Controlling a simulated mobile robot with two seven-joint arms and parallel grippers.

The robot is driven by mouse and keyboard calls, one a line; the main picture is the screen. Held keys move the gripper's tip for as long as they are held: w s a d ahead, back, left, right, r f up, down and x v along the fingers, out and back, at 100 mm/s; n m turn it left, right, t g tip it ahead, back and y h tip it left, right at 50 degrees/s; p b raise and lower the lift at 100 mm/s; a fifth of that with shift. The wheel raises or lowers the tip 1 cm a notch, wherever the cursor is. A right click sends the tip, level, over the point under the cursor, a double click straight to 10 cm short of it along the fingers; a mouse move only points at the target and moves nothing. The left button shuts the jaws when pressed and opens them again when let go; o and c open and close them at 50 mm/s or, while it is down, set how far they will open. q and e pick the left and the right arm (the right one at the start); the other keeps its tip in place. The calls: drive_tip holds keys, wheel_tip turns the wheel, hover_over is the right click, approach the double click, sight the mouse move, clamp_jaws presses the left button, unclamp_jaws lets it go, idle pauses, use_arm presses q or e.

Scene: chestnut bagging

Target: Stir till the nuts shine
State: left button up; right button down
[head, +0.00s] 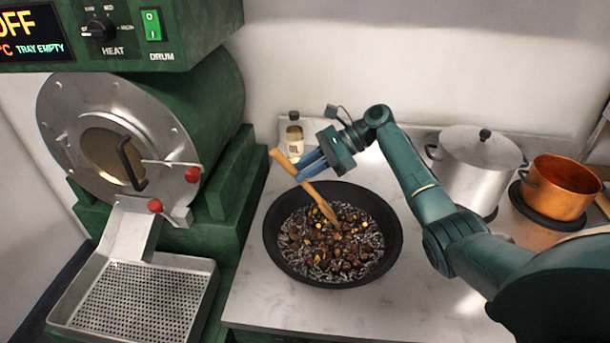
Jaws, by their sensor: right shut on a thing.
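A wide black pan (386,262) stands on the pale counter and holds brown chestnuts (345,246) among small dark and whitish grains. Several chestnuts show yellow spots. My right gripper (309,168) is above the pan's far left rim, shut on a wooden spoon (321,202). The spoon leans, with its handle end up to the left and its lower end in among the chestnuts. How glossy the nuts are is hard to tell. My left gripper is not in view.
A green drum roaster (208,110) with a perforated tray (135,300) stands at left; its display reads OFF and TRAY EMPTY. A small oil bottle (295,138) stands behind the pan. A lidded steel pot (478,170) and a copper pot (556,190) stand at right.

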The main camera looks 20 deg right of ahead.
wheel_tip(320, 180, up, 10)
drive_tip(key=shift+f, duration=0.25)
idle(0.5)
idle(0.9)
